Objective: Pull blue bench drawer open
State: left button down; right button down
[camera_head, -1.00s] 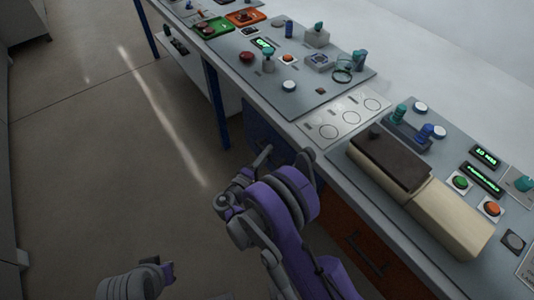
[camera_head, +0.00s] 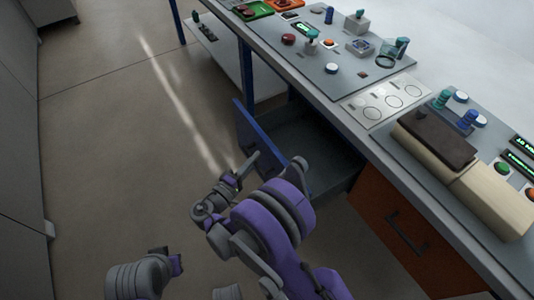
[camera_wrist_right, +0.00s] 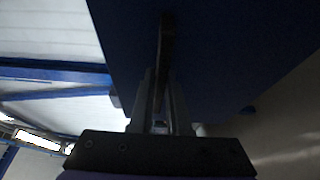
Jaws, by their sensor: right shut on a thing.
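The blue bench drawer stands pulled out from under the bench, its blue front panel (camera_head: 262,138) facing left and its empty-looking grey inside (camera_head: 308,135) showing. In the right wrist view the dark blue panel (camera_wrist_right: 230,60) fills the upper right. My right gripper (camera_head: 248,164) is at the outer face of this front. In the right wrist view its fingers (camera_wrist_right: 160,98) are shut on the dark bar handle (camera_wrist_right: 167,45). The handle is mostly hidden in the head view. Part of my left arm shows at the lower left, but its gripper's fingers do not show.
An orange drawer with a dark handle (camera_head: 407,232) is shut, right of the open one. The bench top (camera_head: 395,75) carries control panels, buttons and a beige box with a dark lid (camera_head: 435,140). The floor (camera_head: 130,130) to the left is clear.

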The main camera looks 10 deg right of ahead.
pick_arm(q)
jog(key=shift+f, duration=0.25)
pick_arm(e)
jog(key=s+a, duration=0.2)
jog(key=a, duration=0.4)
jog(key=shift+s+a, duration=0.2)
jog(key=shift+a, duration=0.05)
jog(key=c, duration=0.9)
grip_release()
